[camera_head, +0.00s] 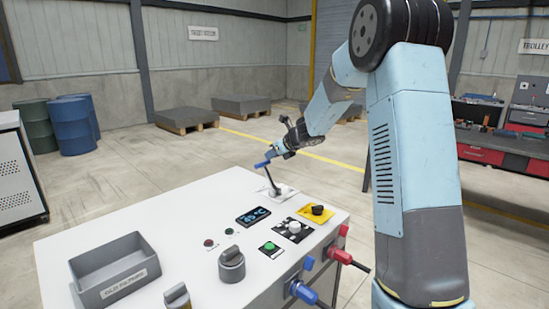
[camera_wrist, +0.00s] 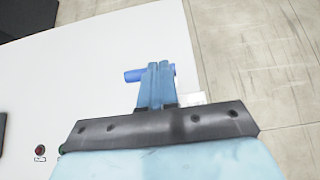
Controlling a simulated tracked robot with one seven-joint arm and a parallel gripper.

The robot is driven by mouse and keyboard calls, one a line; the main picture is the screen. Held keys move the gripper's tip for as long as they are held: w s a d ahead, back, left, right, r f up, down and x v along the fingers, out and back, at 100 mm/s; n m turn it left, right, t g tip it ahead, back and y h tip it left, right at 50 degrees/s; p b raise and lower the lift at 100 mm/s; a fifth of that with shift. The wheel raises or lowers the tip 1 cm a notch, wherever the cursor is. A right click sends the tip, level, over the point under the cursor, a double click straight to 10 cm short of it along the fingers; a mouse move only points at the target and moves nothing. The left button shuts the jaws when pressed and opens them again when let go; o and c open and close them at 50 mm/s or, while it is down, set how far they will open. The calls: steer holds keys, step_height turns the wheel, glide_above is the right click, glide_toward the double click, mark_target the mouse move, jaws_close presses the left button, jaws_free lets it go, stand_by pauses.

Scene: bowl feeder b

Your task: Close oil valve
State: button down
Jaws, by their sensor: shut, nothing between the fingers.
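A lever with a blue grip (camera_head: 262,164) rises on a dark, tilted stem from a plate at the far edge of the white console (camera_head: 190,215). My gripper (camera_head: 275,152) is at the blue grip, its fingers shut with nothing between them. In the wrist view the shut fingers (camera_wrist: 159,68) lie across the blue grip (camera_wrist: 133,75) and hide part of it; I cannot tell if they touch. A red valve handle (camera_head: 336,246) and a blue valve handle (camera_head: 302,291) stick out from the console's right side. I see no readable label naming the oil valve.
A grey open bin (camera_head: 114,270), grey knobs (camera_head: 231,264), a green button (camera_head: 269,247), a yellow-plated switch (camera_head: 317,211) and a small display (camera_head: 254,215) are on the console.

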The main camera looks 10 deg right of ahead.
steer(key=shift+w+a+f, duration=0.2)
steer(key=shift+w+a, duration=0.15)
steer(key=shift+w, duration=0.15)
steer(key=shift+w+a+f, duration=0.2)
steer(key=shift+w+a, duration=0.1)
steer(key=shift+w, duration=0.15)
step_height(320, 180, up, 13)
steer(key=s+d, duration=0.1)
steer(key=s, duration=0.1)
steer(key=shift+d, duration=0.2)
stand_by(0.5)
